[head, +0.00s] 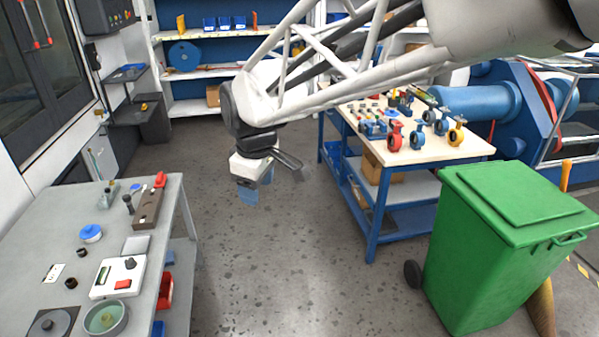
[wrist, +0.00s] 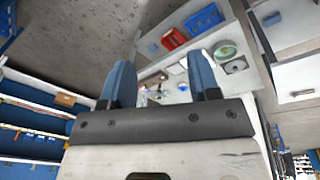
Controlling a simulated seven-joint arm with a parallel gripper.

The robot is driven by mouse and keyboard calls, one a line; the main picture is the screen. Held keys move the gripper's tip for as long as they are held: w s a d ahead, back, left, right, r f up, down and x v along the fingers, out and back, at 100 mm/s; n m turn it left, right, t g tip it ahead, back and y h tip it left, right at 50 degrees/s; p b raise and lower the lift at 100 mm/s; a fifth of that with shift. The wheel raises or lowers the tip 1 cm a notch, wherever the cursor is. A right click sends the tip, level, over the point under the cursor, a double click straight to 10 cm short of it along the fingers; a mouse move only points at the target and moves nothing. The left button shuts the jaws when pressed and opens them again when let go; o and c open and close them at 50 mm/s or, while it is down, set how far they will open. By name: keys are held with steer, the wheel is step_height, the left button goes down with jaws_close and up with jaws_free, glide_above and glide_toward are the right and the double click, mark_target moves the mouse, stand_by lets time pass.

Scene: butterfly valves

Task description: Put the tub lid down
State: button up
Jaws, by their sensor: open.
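My gripper (head: 249,192) hangs over the floor between the two benches, well away from both tabletops. In the wrist view my gripper (wrist: 161,72) has its two blue fingers apart, with nothing between them. A small white round tub with a blue top (head: 91,233) stands on the left grey bench; I cannot tell whether that top is a separate lid. A round greenish open dish (head: 105,317) stands at that bench's near end and also shows in the wrist view (wrist: 226,51). No loose lid can be made out for certain.
The left bench (head: 88,205) also carries a white box with a red button (head: 118,277), a dark plate (head: 52,324) and small parts. A wooden-topped bench (head: 440,145) holds several valves. A green wheeled bin (head: 490,250) stands at right. The floor between is clear.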

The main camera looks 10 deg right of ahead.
steer(key=s+d+f+m, duration=0.1)
steer(key=s+d+m, duration=0.5)
steer(key=s, duration=0.4)
steer(key=s+d+f+m, duration=0.1)
steer(key=s+d+m, duration=0.4)
steer(key=s+d, duration=0.4)
steer(key=shift+s+d+f+m+t+h, duration=0.25)
steer(key=shift+s+d+m+t+h, duration=0.05)
steer(key=shift+s+m+t, duration=0.15)
